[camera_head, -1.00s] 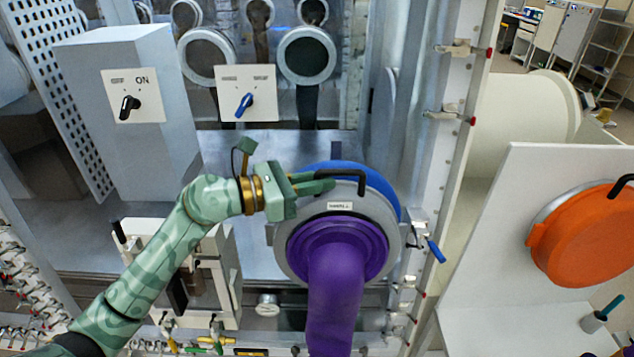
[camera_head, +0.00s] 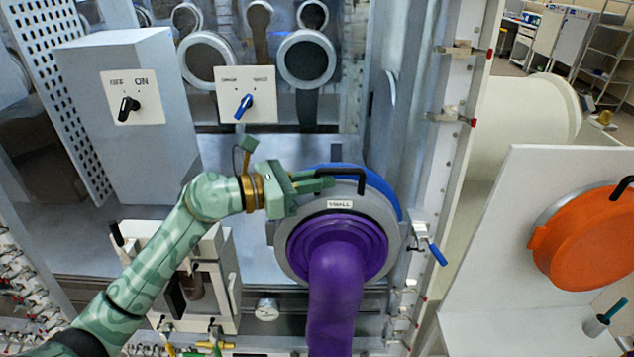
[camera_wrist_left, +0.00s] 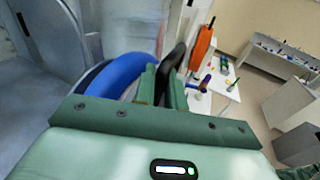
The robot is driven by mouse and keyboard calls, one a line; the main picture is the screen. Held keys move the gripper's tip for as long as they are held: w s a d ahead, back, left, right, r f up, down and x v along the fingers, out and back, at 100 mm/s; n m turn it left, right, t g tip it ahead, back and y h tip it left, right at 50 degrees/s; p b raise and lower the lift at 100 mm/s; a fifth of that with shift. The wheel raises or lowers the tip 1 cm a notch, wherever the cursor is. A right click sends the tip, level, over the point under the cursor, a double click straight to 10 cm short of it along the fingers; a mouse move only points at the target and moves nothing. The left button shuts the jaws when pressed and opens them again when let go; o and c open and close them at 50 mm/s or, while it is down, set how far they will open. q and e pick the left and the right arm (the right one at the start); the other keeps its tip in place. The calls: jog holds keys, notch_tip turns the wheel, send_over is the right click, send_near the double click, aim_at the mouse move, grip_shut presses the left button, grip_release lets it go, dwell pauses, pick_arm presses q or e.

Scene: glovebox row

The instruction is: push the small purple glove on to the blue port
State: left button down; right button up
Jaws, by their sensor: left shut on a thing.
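The small purple glove (camera_head: 338,285) hangs from a grey ring labelled SMALL (camera_head: 282,248). The ring sits in front of the blue port (camera_head: 392,190); the port's blue rim shows above and to the right of the ring. I cannot tell whether ring and port touch. My left gripper (camera_head: 325,182) is shut on the black handle (camera_head: 366,184) at the ring's top. In the left wrist view the black handle (camera_wrist_left: 174,62) stands between the fingers, with the blue port (camera_wrist_left: 128,72) to their left. My right gripper is not in view.
An orange round cover (camera_head: 588,240) with a black handle is on a white panel at the right. A blue-handled latch (camera_head: 436,252) stands right of the port. A grey switch box (camera_head: 130,160) is at the left. Round ports (camera_head: 306,59) line the back wall.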

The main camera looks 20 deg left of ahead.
pick_arm(q)
jog(key=shift+w+a+b, duration=0.35)
jog(key=shift+w+b, duration=0.4)
jog(key=shift+w, duration=0.15)
dwell(0.7)
jog(key=c, duration=1.6)
grip_release()
jog(key=shift+o, duration=1.2)
jog(key=shift+w, duration=0.2)
jog(key=shift+f, duration=0.15)
jog(key=shift+s, duration=0.15)
jog(key=shift+a, duration=0.1)
jog(key=b+v, duration=0.5)
jog(key=v, duration=1.1)
jog(key=shift+b, duration=0.4)
